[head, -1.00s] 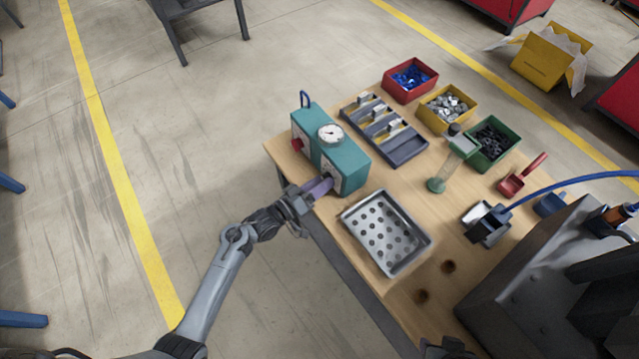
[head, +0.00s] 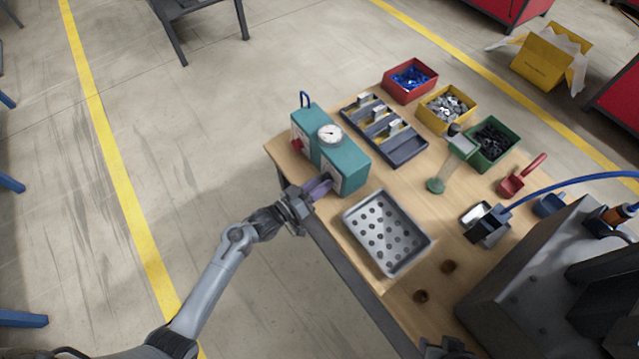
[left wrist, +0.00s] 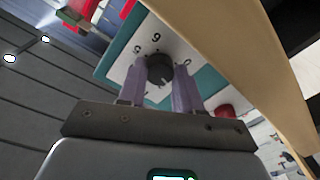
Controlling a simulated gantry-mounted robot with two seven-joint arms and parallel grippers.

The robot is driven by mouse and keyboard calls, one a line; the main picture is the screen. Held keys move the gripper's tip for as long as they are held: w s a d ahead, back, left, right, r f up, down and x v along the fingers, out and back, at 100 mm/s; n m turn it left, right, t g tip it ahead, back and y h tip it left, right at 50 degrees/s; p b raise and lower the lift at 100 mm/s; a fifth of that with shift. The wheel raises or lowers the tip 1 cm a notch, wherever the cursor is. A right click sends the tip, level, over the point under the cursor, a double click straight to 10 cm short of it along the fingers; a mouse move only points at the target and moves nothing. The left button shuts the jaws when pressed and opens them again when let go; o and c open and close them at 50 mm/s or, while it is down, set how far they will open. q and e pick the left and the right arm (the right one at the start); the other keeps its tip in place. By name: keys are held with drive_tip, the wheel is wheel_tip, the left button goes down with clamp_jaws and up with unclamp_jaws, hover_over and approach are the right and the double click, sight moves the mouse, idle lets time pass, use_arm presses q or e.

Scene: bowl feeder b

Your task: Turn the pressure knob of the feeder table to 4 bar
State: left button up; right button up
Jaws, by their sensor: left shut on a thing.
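The teal pressure box (head: 345,166) stands at the left edge of the wooden table, with a round white gauge (head: 330,134) on top. Its needle is too small to read. In the left wrist view the black pressure knob (left wrist: 160,69) sits on a white dial plate (left wrist: 142,42) with numbers, a 9 among them. My left gripper (head: 322,186) is at the box's front face, shut on the knob. Its two purple-grey fingers lie on either side of it (left wrist: 160,85). A dark part at the head view's bottom edge may belong to my right gripper; its jaws cannot be made out.
A perforated metal tray (head: 428,242) lies just right of my left gripper. A slotted grey rack (head: 408,152) and red (head: 424,92), yellow (head: 436,124) and green (head: 498,162) bins stand farther back. A red switch (head: 296,144) is on the box. Floor left of the table is free.

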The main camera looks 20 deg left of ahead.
use_arm(q)
drive_tip(key=m, duration=0.5)
drive_tip(key=shift+a+m, duration=0.1)
drive_tip(key=shift+m, duration=0.3)
use_arm(e)
drive_tip(key=shift+f, duration=0.1)
use_arm(q)
drive_tip(key=m+b, duration=0.1)
drive_tip(key=m, duration=0.5)
drive_tip(key=shift+w+a+m+h, duration=0.1)
drive_tip(key=shift+w+m+h, duration=0.05)
drive_tip(key=shift+m+h, duration=0.2)
use_arm(e)
drive_tip(key=shift+f, duration=0.3)
use_arm(q)
drive_tip(key=m+h, duration=0.1)
drive_tip(key=m, duration=0.5)
drive_tip(key=shift+a+m+b, duration=0.1)
drive_tip(key=shift+m+b, duration=0.2)
drive_tip(key=shift+m, duration=0.05)
use_arm(e)
drive_tip(key=shift+f, duration=0.35)
use_arm(q)
drive_tip(key=m, duration=0.5)
drive_tip(key=shift+m+g, duration=0.3)
drive_tip(key=shift+g, duration=0.1)
use_arm(e)
drive_tip(key=shift+d+f, duration=0.1)
drive_tip(key=shift+f, duration=0.05)
